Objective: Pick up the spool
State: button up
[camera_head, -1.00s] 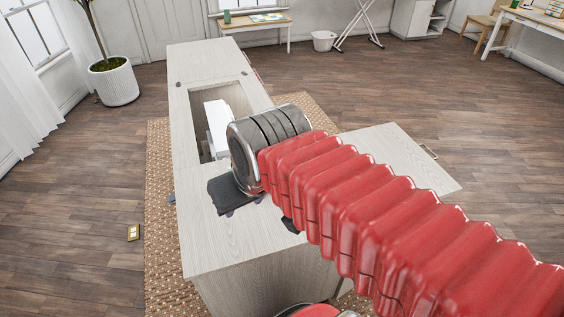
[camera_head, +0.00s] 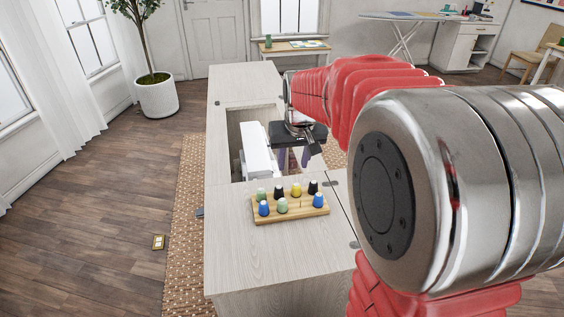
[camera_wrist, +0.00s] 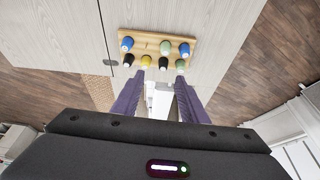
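Several thread spools stand on a wooden peg rack (camera_head: 291,217) on the cabinet top. The back row in the head view has a green spool (camera_head: 261,194), a black spool (camera_head: 279,191), a yellow spool (camera_head: 296,190) and another black spool (camera_head: 313,187). The front row has a blue spool (camera_head: 263,208), a green spool (camera_head: 282,205), a bare peg and another blue spool (camera_head: 318,200). My gripper (camera_wrist: 159,76) is open and empty, its purple fingers spread and pointing toward the back row. In the head view it hovers behind the rack, beside the white sewing machine.
The white sewing machine (camera_head: 257,150) sits in the cabinet's opening, just left of my gripper. The pale cabinet top (camera_head: 245,258) is clear in front of the rack. A potted tree (camera_head: 157,96) stands on the floor at the far left.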

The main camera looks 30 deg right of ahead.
jog(key=m+g, duration=0.1)
jog(key=m, duration=0.1)
send_over(313, 184)
jog(key=s, duration=0.2)
notch_tip(313, 184, down, 11)
jog(key=shift+s+a+r, duration=0.1)
jog(key=shift+s+a, duration=0.05)
jog(key=shift+s, duration=0.1)
jog(key=shift+x, duration=4.3)
jog(key=shift+a+x, duration=0.15)
jog(key=shift+x, duration=1.15)
jog(key=shift+a+x, duration=0.1)
jog(key=shift+x, duration=1.2)
jog(key=shift+d, duration=0.1)
jog(key=c, duration=0.8)
